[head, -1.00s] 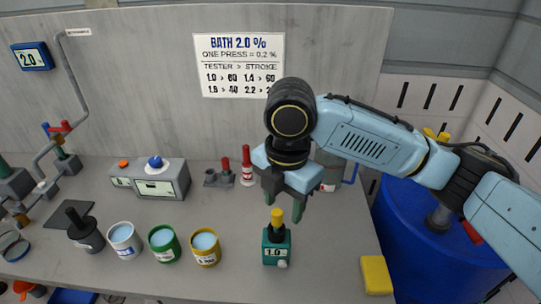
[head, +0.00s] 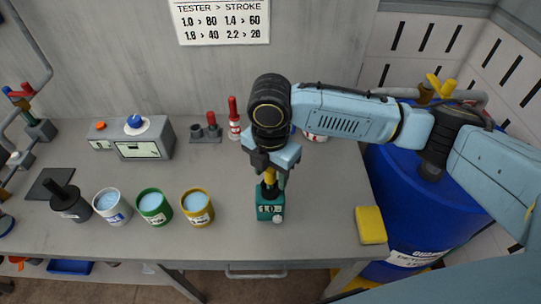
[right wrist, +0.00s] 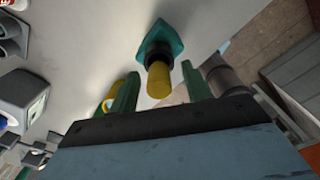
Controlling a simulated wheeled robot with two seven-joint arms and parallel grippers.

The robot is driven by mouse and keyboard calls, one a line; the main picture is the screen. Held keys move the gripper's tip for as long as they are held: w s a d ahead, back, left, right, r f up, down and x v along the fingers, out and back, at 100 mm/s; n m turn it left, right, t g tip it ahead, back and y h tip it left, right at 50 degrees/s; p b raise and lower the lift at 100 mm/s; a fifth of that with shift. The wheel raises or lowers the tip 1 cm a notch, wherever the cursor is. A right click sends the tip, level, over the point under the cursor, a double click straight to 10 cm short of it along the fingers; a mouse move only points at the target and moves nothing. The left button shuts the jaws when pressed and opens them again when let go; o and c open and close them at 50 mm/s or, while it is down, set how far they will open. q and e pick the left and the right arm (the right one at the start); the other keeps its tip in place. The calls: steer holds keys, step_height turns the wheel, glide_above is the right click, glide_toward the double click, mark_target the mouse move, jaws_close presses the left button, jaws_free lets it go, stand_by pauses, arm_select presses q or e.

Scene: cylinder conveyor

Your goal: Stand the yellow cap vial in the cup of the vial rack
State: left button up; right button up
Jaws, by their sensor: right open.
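The yellow cap (head: 269,175) sits on a dark neck above a teal block (head: 270,211) with a 1.0 readout, upright on the bench. The vial's body below the cap is mostly hidden. My right gripper (head: 270,186) is open and points down, one finger on each side of the cap. In the right wrist view the cap (right wrist: 160,82) lies between the two green fingers, with gaps on both sides. The grey vial rack (head: 205,138) stands farther back and left. Its left cup looks empty; a red-capped vial (head: 211,119) is at its right. My left gripper is out of view.
A red-topped bottle (head: 234,122) stands right of the rack. A grey instrument (head: 140,140) is at the back left. White, green and yellow cups (head: 197,209) stand left of the teal block. A yellow sponge-like block (head: 370,225) lies near the right edge.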

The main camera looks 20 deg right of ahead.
steer(key=shift+f, duration=0.9)
jaws_close()
arm_select(q)
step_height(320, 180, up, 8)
steer(key=p, duration=0.8)
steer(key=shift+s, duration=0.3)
arm_select(e)
steer(key=shift+r, duration=3.25)
